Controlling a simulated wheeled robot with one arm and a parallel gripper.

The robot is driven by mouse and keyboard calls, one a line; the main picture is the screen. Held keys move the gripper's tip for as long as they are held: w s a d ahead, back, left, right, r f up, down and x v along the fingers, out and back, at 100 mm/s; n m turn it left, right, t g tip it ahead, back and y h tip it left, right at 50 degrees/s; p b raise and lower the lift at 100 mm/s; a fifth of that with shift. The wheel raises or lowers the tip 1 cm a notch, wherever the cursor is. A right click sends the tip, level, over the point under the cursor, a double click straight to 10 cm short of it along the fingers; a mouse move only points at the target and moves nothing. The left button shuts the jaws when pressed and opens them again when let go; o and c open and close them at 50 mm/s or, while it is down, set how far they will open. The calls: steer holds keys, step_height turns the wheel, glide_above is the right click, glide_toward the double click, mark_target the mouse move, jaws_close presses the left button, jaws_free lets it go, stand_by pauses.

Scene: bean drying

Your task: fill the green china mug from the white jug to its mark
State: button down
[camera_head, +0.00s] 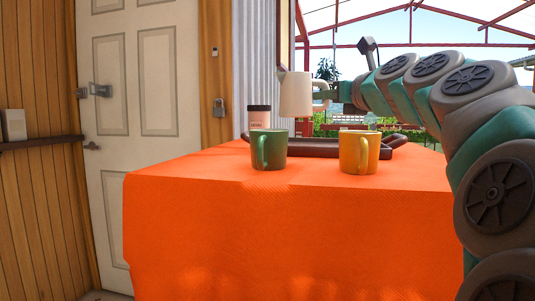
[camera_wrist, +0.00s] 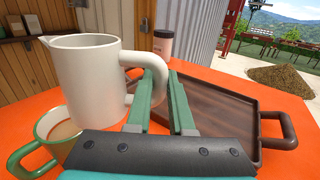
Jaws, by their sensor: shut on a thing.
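The white jug (camera_head: 296,94) is held in the air above the table, a little right of and behind the green china mug (camera_head: 268,150) in the head view. My gripper (camera_head: 331,92) is shut on the jug's handle. In the wrist view the jug (camera_wrist: 86,82) looks upright, with my gripper's fingers (camera_wrist: 163,98) at its handle. The green mug (camera_wrist: 48,140) stands on the table just beyond the jug's lower left there, partly hidden by it. Brown liquid shows inside the mug. Its mark cannot be made out, and no stream shows.
A yellow mug (camera_head: 359,152) stands on the orange tablecloth (camera_head: 300,220) to the right of the green mug. A dark brown tray (camera_wrist: 232,112) with handles lies behind the mugs. A pale jar with a dark lid (camera_head: 259,118) stands behind the green mug.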

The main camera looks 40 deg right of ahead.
steer(key=shift+s+a+r, duration=0.35)
steer(key=shift+s+r, duration=0.15)
steer(key=shift+s, duration=0.2)
steer(key=shift+s+a+r, duration=0.4)
steer(key=shift+s+r, duration=0.1)
steer(key=shift+s, duration=0.25)
steer(key=shift+s+a+r, duration=0.35)
steer(key=shift+s+r, duration=0.15)
steer(key=shift+s, duration=0.2)
